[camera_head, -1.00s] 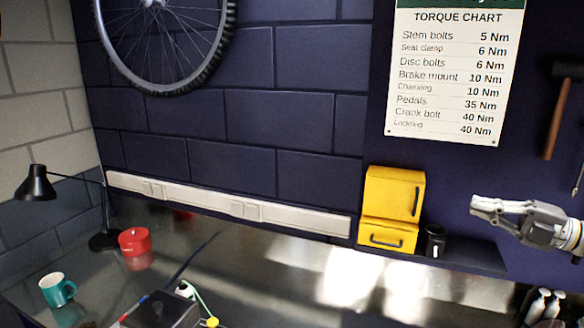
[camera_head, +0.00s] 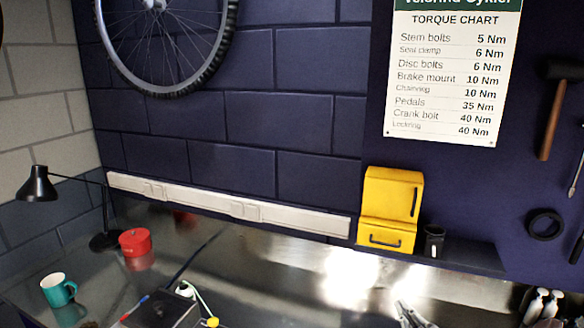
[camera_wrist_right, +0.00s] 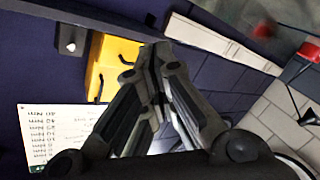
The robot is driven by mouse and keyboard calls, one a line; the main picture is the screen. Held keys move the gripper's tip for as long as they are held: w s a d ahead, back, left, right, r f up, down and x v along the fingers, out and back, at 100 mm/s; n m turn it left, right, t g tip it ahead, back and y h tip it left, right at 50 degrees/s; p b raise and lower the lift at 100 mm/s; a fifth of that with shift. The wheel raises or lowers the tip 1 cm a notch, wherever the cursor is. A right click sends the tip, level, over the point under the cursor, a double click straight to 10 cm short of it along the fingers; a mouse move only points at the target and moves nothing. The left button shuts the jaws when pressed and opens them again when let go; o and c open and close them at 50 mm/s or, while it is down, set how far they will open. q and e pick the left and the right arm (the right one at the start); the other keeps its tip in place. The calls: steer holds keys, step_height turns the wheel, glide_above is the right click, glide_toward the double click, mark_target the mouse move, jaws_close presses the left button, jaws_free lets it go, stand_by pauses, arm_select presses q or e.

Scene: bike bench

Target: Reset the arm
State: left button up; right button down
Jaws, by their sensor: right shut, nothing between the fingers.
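My right gripper (camera_head: 405,312) shows at the bottom edge of the head view, low in front of the bench's bright reflection; only its tip end is in the picture. In the right wrist view its two fingers (camera_wrist_right: 152,62) meet at the tips, shut with nothing between them. Behind the fingers in that view is the yellow cabinet (camera_wrist_right: 112,66). My left gripper is in neither view.
The metal bench (camera_head: 270,275) carries a teal mug (camera_head: 57,290), a red tin (camera_head: 135,242), a black lamp (camera_head: 38,186) and a dark box (camera_head: 163,311). The yellow cabinet (camera_head: 390,205) and a black cup (camera_head: 433,241) stand on a wall shelf. Tools hang at right.

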steer(key=s+a+f+m+g+h, duration=0.1)
steer(key=s+f+m+g, duration=0.1)
steer(key=s+f+g, duration=0.35)
steer(key=s+a+f+m+g+h, duration=0.1)
steer(key=s+a+f+m+g, duration=0.1)
steer(key=s+f, duration=0.65)
steer(key=s+a+m+g+y, duration=0.15)
steer(key=s+g, duration=0.45)
steer(key=s, duration=1.3)
step_height(320, 180, down, 33)
steer(key=s+a+g+b, duration=0.1)
steer(key=s+b, duration=0.1)
steer(key=b, duration=0.6)
steer(key=s+d+f+b, duration=0.1)
steer(key=s+f+b, duration=0.2)
steer(key=s+f, duration=0.5)
steer(key=s+d+f+g+b, duration=0.1)
steer(key=s+d+f+b, duration=0.1)
steer(key=s+f, duration=0.7)
step_height(320, 180, down, 7)
steer(key=shift+r+h+b, duration=0.1)
steer(key=shift+h+b, duration=0.25)
steer(key=shift+b, duration=0.4)
